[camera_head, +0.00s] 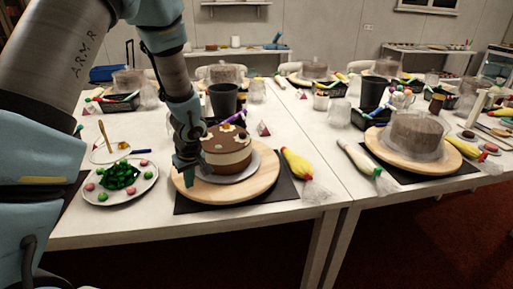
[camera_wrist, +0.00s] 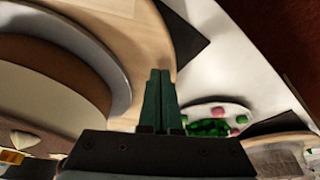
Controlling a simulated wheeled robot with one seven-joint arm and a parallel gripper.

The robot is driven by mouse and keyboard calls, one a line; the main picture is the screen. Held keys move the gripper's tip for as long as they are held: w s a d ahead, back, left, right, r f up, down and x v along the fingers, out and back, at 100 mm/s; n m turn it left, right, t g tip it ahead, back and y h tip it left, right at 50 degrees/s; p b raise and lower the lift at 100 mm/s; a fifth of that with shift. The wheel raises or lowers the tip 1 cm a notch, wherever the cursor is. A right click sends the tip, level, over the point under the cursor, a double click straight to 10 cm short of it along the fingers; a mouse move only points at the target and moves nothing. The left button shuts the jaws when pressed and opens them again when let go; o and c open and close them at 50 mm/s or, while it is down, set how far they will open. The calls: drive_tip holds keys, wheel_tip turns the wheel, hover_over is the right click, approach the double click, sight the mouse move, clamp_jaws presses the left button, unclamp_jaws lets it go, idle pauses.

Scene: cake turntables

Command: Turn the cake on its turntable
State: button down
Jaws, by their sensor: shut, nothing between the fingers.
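The brown and cream layered cake (camera_head: 226,150) sits on a grey board on the round wooden turntable (camera_head: 262,186) in the head view. In the wrist view the cake (camera_wrist: 50,85) and the turntable (camera_wrist: 125,30) fill the left side. My gripper (camera_head: 188,182) points down at the turntable's left edge, just left of the cake. Its green fingers (camera_wrist: 160,85) are together and empty, by the turntable's rim in the wrist view. I cannot tell whether they touch the rim. My arm hides part of the cake's left side.
A white plate (camera_head: 139,190) with green and pink pieces stands left of the turntable. A yellow piping bag (camera_head: 296,163) lies to its right. A dark mat (camera_head: 290,190) is under the turntable. A second turntable (camera_head: 377,146) with a covered cake stands at right.

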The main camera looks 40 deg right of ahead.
sight(234, 193)
drive_tip(key=shift+f+b, duration=0.4)
drive_tip(key=shift+f, duration=0.05)
drive_tip(key=shift+s+d+f+b, duration=0.1)
drive_tip(key=shift+s+d+b, duration=0.25)
drive_tip(key=shift+s, duration=0.05)
drive_tip(key=s+d+b, duration=0.2)
drive_tip(key=s, duration=0.1)
drive_tip(key=s+d+b, duration=0.1)
drive_tip(key=s, duration=0.1)
drive_tip(key=shift+s+d, duration=0.1)
drive_tip(key=shift+d, duration=0.15)
drive_tip(key=s+d, duration=0.1)
drive_tip(key=d, duration=0.1)
drive_tip(key=s+d+b, duration=0.1)
drive_tip(key=d, duration=0.1)
drive_tip(key=s+d, duration=0.1)
drive_tip(key=d, duration=0.1)
drive_tip(key=shift+s+d, duration=0.15)
drive_tip(key=shift+s, duration=0.15)
drive_tip(key=shift+r+p, duration=0.6)
drive_tip(key=shift+r, duration=0.95)
